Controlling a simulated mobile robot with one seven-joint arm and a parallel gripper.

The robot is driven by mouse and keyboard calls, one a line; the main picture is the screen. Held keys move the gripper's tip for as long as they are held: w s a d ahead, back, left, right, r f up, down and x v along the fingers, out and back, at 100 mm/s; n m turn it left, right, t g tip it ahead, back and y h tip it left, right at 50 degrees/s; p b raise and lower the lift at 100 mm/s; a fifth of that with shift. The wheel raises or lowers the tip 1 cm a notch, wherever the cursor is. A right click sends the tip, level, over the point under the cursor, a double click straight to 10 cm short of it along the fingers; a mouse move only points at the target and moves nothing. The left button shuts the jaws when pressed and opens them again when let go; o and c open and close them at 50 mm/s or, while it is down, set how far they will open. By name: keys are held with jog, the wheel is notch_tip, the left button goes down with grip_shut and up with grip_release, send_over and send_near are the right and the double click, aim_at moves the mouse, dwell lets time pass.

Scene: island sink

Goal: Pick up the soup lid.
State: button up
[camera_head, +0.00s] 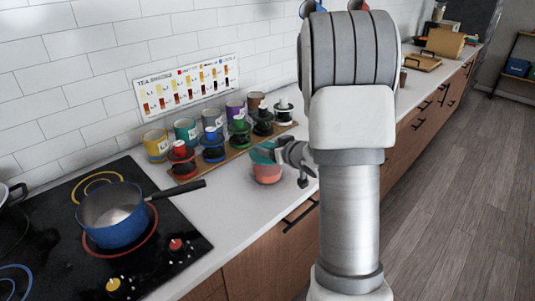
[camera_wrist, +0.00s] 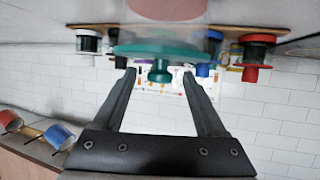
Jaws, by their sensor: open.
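The soup lid (camera_head: 262,154) is teal and sits on a pinkish-red soup container (camera_head: 267,175) near the counter's front edge. In the wrist view, which looks upside down, the lid (camera_wrist: 150,50) shows as a wide teal disc with a knob. The container (camera_wrist: 167,9) is partly cut off at the top there. My gripper (camera_head: 285,166) is beside the lid, on its right in the head view. In the wrist view my gripper (camera_wrist: 160,75) is open, with the knob between the fingertips in the picture. I cannot tell whether the fingers touch it.
A wooden rack (camera_head: 228,150) with several coloured jars and spools stands behind the container. A blue pot (camera_head: 112,222) sits on the black stove (camera_head: 170,262) at left, its handle pointing towards the rack. Bare counter (camera_head: 215,208) lies between stove and container. A tea chart (camera_head: 187,86) is on the wall.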

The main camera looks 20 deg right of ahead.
grip_shut()
dwell(0.3)
jog(key=shift+r, duration=0.15)
